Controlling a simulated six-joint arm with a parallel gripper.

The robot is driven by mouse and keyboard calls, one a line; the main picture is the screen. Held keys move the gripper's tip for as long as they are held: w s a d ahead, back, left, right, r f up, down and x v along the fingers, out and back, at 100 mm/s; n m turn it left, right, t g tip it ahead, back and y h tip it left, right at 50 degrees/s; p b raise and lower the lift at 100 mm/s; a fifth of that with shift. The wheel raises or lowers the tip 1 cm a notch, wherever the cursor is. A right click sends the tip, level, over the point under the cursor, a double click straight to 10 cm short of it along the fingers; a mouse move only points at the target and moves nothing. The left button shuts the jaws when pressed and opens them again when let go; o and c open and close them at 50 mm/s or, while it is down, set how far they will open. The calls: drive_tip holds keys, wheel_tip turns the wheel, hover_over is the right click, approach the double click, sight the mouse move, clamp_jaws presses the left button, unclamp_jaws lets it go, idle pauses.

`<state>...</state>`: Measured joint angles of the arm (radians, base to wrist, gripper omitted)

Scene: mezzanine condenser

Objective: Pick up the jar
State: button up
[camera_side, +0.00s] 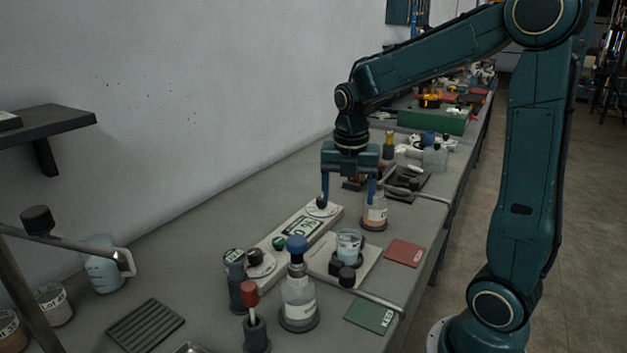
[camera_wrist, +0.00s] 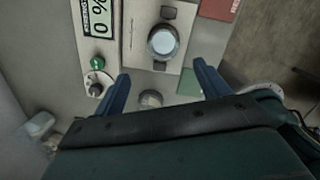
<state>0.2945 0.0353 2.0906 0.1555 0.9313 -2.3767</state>
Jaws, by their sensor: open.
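A clear glass jar (camera_side: 348,243) with pale contents stands upright on a light flat-topped device, between dark clamps or knobs. In the wrist view the jar (camera_wrist: 163,41) is seen from above, beyond my fingertips. My gripper (camera_side: 347,203) points down with its blue fingers apart and nothing visibly held. In the wrist view my gripper (camera_wrist: 161,78) is open, and the jar lies apart from both fingers. Labelled jars (camera_side: 52,304) also stand at the lower left, so I cannot tell for sure which jar is named.
A blue-topped bottle (camera_side: 298,295), a red-topped tool (camera_side: 252,315) and an orange-labelled flask (camera_side: 375,214) stand close by. A long display panel (camera_side: 300,232) lies to the left. A red mat (camera_side: 405,253) and green mat (camera_side: 370,316) lie near the bench edge.

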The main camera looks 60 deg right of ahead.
drive_tip(key=shift+f, duration=0.15)
hover_over(348, 237)
drive_tip(key=a, duration=0.3)
wheel_tip(348, 237, down, 8)
drive_tip(key=shift+s+d+f, duration=0.2)
drive_tip(key=shift+s, duration=0.15)
drive_tip(key=shift+f, duration=0.1)
drive_tip(key=shift+s+d+f, duration=0.1)
drive_tip(key=shift+d+f, duration=0.1)
drive_tip(key=shift+f, duration=1.05)
drive_tip(key=shift+s+d+f, duration=0.1)
drive_tip(key=shift+d+f, duration=0.05)
drive_tip(key=shift+f, duration=1.05)
drive_tip(key=c, duration=1.2)
drive_tip(key=shift+o, duration=0.2)
drive_tip(key=shift+w+r, duration=0.1)
drive_tip(key=shift+r, duration=0.25)
